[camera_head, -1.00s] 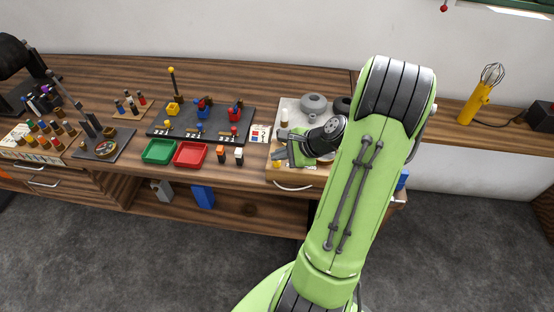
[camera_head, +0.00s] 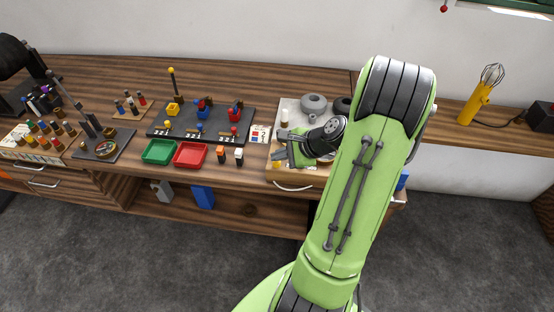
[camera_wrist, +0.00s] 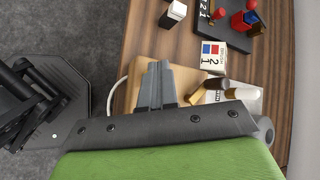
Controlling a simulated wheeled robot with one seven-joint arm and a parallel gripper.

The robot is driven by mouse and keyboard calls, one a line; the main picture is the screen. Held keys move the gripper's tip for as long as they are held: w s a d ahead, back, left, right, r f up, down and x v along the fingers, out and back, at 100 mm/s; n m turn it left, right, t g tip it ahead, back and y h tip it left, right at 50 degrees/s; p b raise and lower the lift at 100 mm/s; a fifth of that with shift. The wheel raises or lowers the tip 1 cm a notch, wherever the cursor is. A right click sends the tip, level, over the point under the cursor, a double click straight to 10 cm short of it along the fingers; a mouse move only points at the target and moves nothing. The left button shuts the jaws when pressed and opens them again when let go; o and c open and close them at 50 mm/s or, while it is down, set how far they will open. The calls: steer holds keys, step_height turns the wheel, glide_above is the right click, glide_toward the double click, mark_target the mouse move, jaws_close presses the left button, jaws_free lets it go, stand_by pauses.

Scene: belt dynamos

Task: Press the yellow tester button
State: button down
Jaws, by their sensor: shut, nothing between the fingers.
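A small yellow spot, apparently the yellow tester button (camera_head: 277,165), shows at the front left of the wooden tester board (camera_head: 310,174), just below my fingertips in the head view. My gripper (camera_head: 278,154) is low over the board's left side, its fingers together and empty. In the wrist view my gripper (camera_wrist: 158,66) has its fingers closed over the wooden board (camera_wrist: 185,52). I cannot make out the button in that view; the fingers may hide it. Whether the fingertips touch the button cannot be told.
Orange-topped and white-topped blocks (camera_head: 239,156) stand farther left, near red (camera_head: 191,165) and green (camera_head: 145,161) trays. Grey round parts (camera_head: 314,102) sit behind.

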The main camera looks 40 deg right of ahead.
steer(key=shift+f, duration=0.1)
stand_by(0.3)
steer(key=shift+f, duration=0.35)
steer(key=shift+s+a, duration=0.1)
steer(key=shift+s, duration=0.05)
steer(key=shift+f, duration=0.1)
